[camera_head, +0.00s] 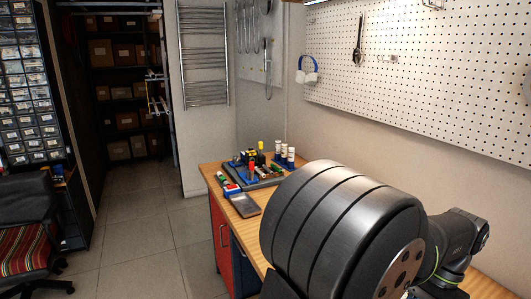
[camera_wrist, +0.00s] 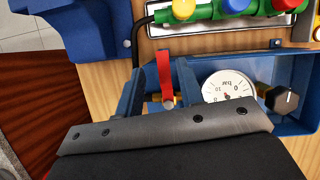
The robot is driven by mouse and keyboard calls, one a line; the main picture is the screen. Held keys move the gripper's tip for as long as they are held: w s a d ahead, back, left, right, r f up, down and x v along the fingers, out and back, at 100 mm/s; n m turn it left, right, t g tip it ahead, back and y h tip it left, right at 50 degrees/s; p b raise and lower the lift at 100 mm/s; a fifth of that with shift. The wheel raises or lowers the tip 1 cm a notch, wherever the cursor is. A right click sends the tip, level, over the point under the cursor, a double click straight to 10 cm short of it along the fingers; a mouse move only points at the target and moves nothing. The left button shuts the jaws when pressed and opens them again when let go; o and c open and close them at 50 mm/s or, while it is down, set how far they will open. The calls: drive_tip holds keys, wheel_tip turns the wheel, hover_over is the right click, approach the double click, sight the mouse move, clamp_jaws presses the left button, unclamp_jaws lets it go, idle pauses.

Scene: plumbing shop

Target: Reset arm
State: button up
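In the wrist view, the grey front plate of my gripper crosses the lower part of the picture. Two blue-grey fingers rise from it, spread apart, and my gripper (camera_wrist: 158,85) looks open. A red lever (camera_wrist: 166,76) on a brass fitting shows in the gap between the fingers, with visible space beside it; I see no grip on it. In the head view, my large dark arm link fills the lower right, and my gripper cannot be made out there.
A blue tray (camera_wrist: 225,62) holds a pressure gauge (camera_wrist: 228,88) and a black knob (camera_wrist: 283,100) close to my gripper. Coloured valve knobs (camera_wrist: 232,5) lie beyond. The wooden bench (camera_head: 212,171) carries a grey tray (camera_head: 245,205) and several white-capped bottles (camera_head: 284,153). A pegboard wall (camera_head: 420,70) stands behind.

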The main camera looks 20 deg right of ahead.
drive_tip(key=shift+s+n, duration=0.15)
drive_tip(key=shift+n, duration=0.35)
drive_tip(key=shift+w+m, duration=0.25)
drive_tip(key=shift+m, duration=0.65)
drive_tip(key=shift+w+r+m+t, duration=0.15)
drive_tip(key=shift+m+t, duration=0.15)
drive_tip(key=shift+m, duration=0.1)
drive_tip(key=shift+v, duration=5.8)
drive_tip(key=shift+x, duration=3)
